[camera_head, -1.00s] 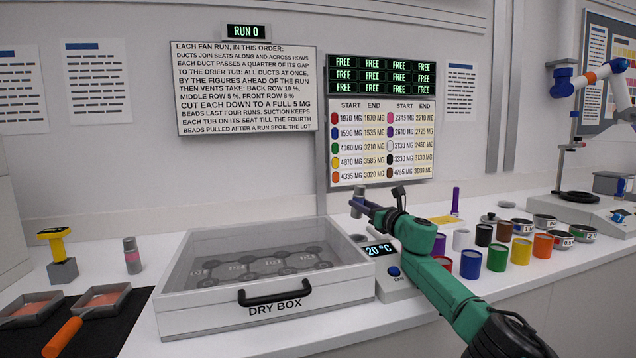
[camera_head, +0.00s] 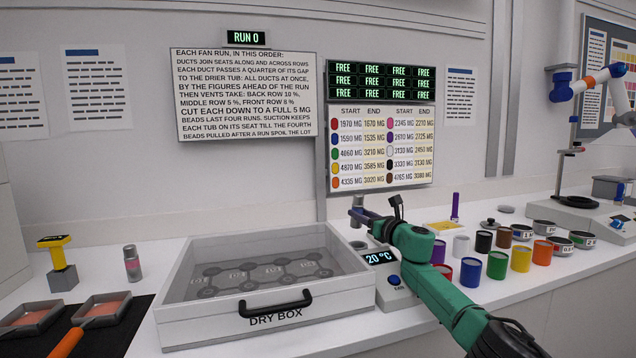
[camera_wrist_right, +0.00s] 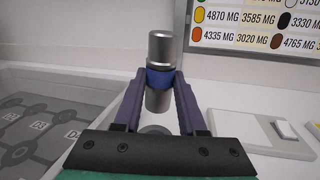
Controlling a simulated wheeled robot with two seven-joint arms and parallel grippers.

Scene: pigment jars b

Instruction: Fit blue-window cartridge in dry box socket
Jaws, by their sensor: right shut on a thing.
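My right gripper (camera_wrist_right: 158,95) is shut on a grey metal cylinder, the cartridge (camera_wrist_right: 160,48), which has a blue band around its middle. The cartridge stands upright between the purple fingers in the wrist view. It also shows in the head view (camera_head: 357,205), small, above the back right corner of the dry box (camera_head: 200,322). A round opening (camera_head: 359,245), which looks like the socket, lies below it beside the 20 °C display. The cartridge is apart from it. In the wrist view, the gripper partly hides the round opening (camera_wrist_right: 154,130). My left gripper is not in view.
The dry box has a black handle (camera_head: 275,304) in front. The display unit (camera_head: 392,290) with a blue button stands at its right. Several coloured jars (camera_head: 470,270) stand farther right. A small bottle (camera_head: 132,262) and a yellow-topped tool (camera_head: 60,262) stand left.

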